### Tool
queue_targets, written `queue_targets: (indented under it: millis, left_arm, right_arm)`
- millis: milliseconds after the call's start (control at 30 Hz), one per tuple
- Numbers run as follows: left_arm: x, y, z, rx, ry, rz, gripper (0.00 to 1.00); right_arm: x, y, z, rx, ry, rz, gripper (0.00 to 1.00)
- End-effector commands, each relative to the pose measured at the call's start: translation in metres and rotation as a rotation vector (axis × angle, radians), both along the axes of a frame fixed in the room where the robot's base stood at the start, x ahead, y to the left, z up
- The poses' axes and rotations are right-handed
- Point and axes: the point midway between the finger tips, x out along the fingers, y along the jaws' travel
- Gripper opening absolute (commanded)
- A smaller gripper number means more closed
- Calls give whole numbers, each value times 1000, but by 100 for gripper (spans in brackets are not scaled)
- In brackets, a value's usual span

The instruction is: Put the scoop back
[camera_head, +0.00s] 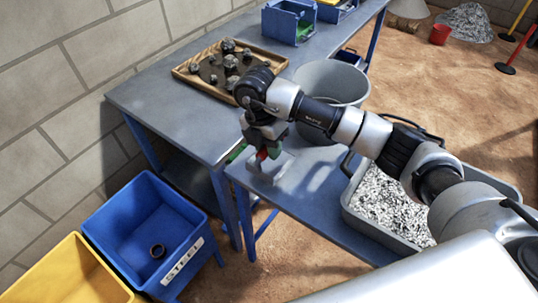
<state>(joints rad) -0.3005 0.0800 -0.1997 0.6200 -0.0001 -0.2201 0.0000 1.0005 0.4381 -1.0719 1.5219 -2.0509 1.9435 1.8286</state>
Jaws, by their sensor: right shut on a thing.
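My right gripper (264,152) is low over the near left part of the blue-grey table, its jaws pointing down. It is shut on the scoop (268,173), which shows as a grey metal piece just below the jaws. A bit of red shows between the fingers. The gripper hides much of the scoop, and I cannot tell whether the scoop touches the table. My left gripper is not in view.
A grey tray of crushed stone (385,205) stands at the right, partly behind my arm. A grey bucket (345,80) stands behind the gripper. A wooden tray of rocks (190,78) lies farther left. A blue STEEL bin (120,215) and yellow bin (75,275) stand lower left.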

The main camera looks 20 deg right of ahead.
Motion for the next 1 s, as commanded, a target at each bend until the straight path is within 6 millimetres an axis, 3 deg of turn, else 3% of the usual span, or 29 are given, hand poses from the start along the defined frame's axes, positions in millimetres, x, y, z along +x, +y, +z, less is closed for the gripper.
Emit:
queue_targets:
  millis: [200, 533, 567, 700, 1000]
  left_arm:
    - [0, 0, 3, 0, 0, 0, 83]
    - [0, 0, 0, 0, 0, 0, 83]
    - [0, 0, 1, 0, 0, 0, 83]
    - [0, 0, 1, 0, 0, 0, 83]
    - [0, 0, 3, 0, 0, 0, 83]
  right_arm:
    - [-1, 0, -29, -1, 3, 1, 0]
    - [0, 0, -33, 0, 1, 2, 0]
    - [0, 0, -33, 0, 1, 2, 28]
    - [0, 0, -32, -1, 2, 2, 49]
    - [0, 0, -30, 0, 1, 2, 50]
